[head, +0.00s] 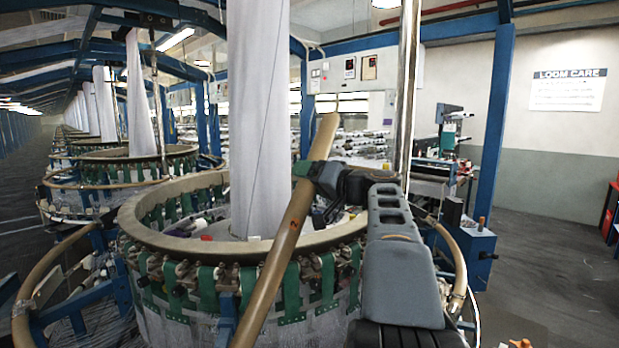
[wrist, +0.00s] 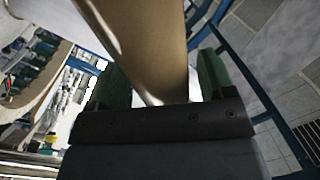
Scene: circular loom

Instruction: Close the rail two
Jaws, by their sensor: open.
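A long tan rail (head: 287,229) stands tilted in front of the circular loom (head: 190,243), its upper end leaning right. I take it for rail two, but no label shows. My gripper (head: 309,186) is at the rail's upper part, its jaws open. In the wrist view the rail (wrist: 150,45) runs between the two green finger pads of my gripper (wrist: 163,85). A bright gap shows beside the rail's lower end there. I cannot tell whether a pad touches it.
Another curved tan rail (head: 38,275) is at the left of the loom and one (head: 458,262) at the right. A metal pole (head: 406,85) and a blue post (head: 496,125) stand behind my arm. Open floor (head: 545,265) lies to the right.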

